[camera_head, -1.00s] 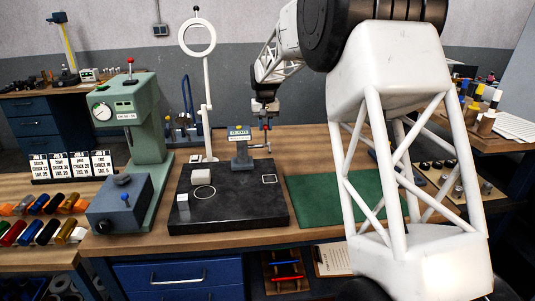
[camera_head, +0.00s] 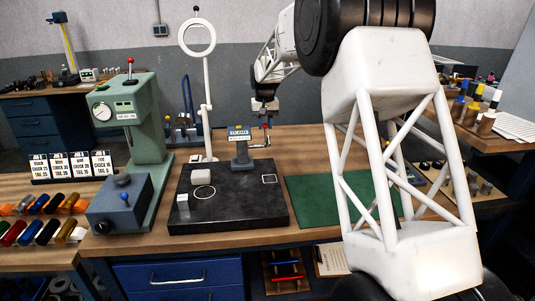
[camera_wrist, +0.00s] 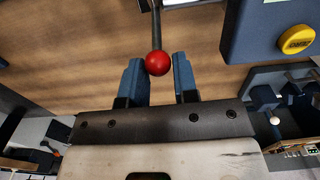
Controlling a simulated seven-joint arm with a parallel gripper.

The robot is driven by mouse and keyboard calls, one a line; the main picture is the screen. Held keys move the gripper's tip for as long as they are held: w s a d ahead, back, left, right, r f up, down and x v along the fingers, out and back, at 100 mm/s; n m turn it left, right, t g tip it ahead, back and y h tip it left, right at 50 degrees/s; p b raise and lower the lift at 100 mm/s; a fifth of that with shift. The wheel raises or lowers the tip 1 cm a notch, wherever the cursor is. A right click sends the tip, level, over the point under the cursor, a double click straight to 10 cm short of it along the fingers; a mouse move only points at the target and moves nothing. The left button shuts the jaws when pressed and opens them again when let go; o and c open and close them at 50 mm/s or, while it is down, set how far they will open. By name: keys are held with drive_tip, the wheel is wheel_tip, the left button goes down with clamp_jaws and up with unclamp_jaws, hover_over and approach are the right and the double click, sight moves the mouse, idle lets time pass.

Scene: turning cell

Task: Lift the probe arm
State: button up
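The measuring stand (camera_head: 241,152) is a grey post with a blue-and-white display head, standing on the dark plate. Its probe arm (camera_head: 259,146) sticks out to the right, with a red ball knob (camera_head: 266,127) above it. In the wrist view the red ball (camera_wrist: 158,63) sits at the end of a thin dark rod, in the gap between my fingertips. My gripper (camera_wrist: 158,75) has its two blue-grey fingers apart, close on either side of the ball; contact cannot be told. In the head view my gripper (camera_head: 264,109) is just above the knob. A yellow button (camera_wrist: 296,40) shows at right.
A ring magnifier (camera_head: 197,38) stands behind left. A green press (camera_head: 145,130) is further left. The green mat (camera_head: 325,200) is bare.

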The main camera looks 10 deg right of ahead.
drive_tip(key=shift+o, duration=0.5)
drive_tip(key=shift+r, duration=0.1)
wheel_tip(320, 180, up, 9)
idle(1.2)
drive_tip(key=shift+s+r, duration=0.15)
drive_tip(key=shift+s, duration=0.35)
drive_tip(key=s+d+r+t, duration=0.1)
drive_tip(key=s+d+r, duration=0.1)
drive_tip(key=s, duration=1.4)
drive_tip(key=s+d+r, duration=0.2)
drive_tip(key=s+d, duration=0.1)
drive_tip(key=s, duration=1.2)
drive_tip(key=s+f, duration=0.3)
drive_tip(key=s, duration=0.7)
drive_tip(key=s+d+f+t, duration=0.1)
drive_tip(key=s+f, duration=0.3)
drive_tip(key=s, duration=0.6)
drive_tip(key=s+f, duration=0.4)
drive_tip(key=s, duration=0.6)
drive_tip(key=shift+s+d+f+t, duration=0.2)
drive_tip(key=shift+d+f+t, duration=0.1)
drive_tip(key=shift+d, duration=0.1)
